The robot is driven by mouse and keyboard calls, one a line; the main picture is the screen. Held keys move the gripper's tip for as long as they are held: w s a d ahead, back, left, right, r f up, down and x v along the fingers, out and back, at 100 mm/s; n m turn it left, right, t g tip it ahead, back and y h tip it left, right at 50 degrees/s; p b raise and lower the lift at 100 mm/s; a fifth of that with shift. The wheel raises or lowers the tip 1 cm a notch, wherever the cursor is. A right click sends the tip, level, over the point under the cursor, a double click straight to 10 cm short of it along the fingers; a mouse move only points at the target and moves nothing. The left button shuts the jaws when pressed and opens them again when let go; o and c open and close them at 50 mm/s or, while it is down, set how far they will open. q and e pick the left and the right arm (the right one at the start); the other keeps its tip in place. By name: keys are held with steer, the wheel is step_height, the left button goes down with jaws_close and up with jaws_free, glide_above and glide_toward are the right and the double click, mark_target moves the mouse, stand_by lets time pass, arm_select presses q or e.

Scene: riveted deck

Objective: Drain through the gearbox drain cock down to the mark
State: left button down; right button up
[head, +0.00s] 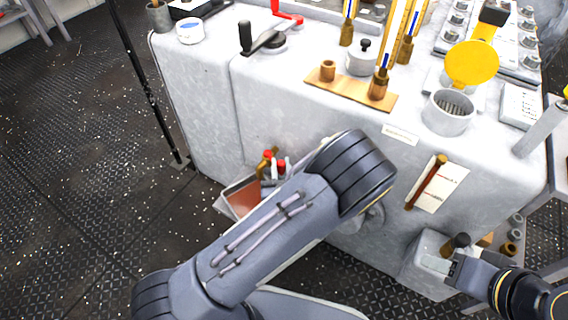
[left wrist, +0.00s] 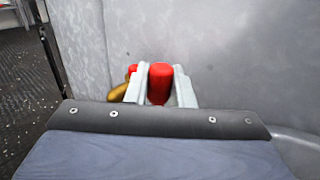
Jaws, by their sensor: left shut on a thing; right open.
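A brass drain cock (head: 262,166) with red parts sticks out low on the grey gearbox casing (head: 290,120). My left gripper (head: 281,169) is shut on a red handle there; in the left wrist view the red handle (left wrist: 160,82) stands between its pale fingers. A tray (head: 229,207) with a reddish-brown inside lies below the cock, partly hidden by my left arm. A sight tube (head: 427,182) with a reddish-brown column stands tilted before a pale marked card (head: 447,187); I cannot read its level against the mark. My right gripper (head: 453,268) is open beside a dark knob (head: 458,241).
On the casing top stand a wooden board (head: 345,90) with brass fittings, a metal pot (head: 361,58), an open filler neck (head: 449,112) with a yellow lid (head: 472,64), and a black-handled lever (head: 246,40). A thin black post stands at the left. The deck at left is clear.

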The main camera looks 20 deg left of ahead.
arm_select(q)
steer(key=shift+s+a, duration=0.1)
steer(key=shift+a, duration=0.25)
steer(key=c, duration=1.6)
jaws_free()
steer(key=shift+o, duration=0.2)
steer(key=shift+d, duration=0.1)
steer(key=shift+s+d, duration=0.2)
steer(key=shift+s, duration=0.2)
steer(key=v, duration=0.6)
steer(key=shift+s+b, duration=0.4)
steer(key=shift+d, duration=0.1)
